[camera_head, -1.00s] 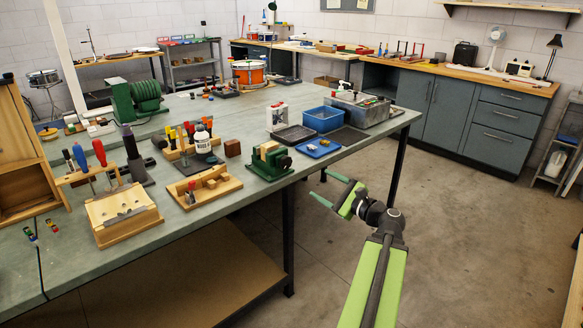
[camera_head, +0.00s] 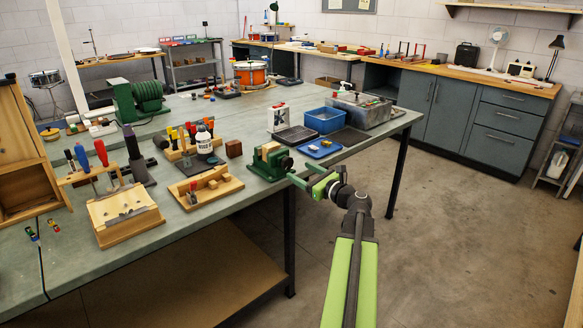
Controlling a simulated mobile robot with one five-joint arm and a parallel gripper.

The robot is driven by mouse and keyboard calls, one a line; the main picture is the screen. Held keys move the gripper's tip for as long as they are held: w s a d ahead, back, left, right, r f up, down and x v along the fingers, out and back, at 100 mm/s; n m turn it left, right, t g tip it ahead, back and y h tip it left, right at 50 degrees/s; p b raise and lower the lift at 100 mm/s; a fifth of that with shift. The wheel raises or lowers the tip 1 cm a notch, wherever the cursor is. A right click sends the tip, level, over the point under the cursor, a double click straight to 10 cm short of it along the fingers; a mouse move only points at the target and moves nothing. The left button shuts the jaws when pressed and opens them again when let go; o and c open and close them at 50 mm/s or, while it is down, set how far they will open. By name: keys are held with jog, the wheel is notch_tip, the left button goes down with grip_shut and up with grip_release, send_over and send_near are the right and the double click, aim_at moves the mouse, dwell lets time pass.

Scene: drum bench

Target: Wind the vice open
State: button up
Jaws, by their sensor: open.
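The small green vice (camera_head: 270,173) stands at the front edge of the bench, with pale wooden blocks at its jaws. Its dark round screw end (camera_head: 286,163) faces right, towards my gripper. My gripper (camera_head: 299,172) is open, its two green fingers pointing left at the screw end, one on the near side and one on the far side. Whether a finger touches the vice cannot be told at this size. Nothing shows between the fingers.
A blue tray (camera_head: 320,149) with small parts lies just behind my gripper. A wooden tray (camera_head: 205,190) and a dark wooden block (camera_head: 234,148) stand left of the vice. The floor in front of the bench (camera_head: 440,230) is clear.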

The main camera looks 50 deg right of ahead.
aim_at(289, 165)
jog(key=w, duration=0.5)
jog(key=shift+w+d, duration=0.25)
jog(key=shift+w, duration=0.15)
jog(key=shift+c, duration=0.2)
jog(key=c, duration=1.3)
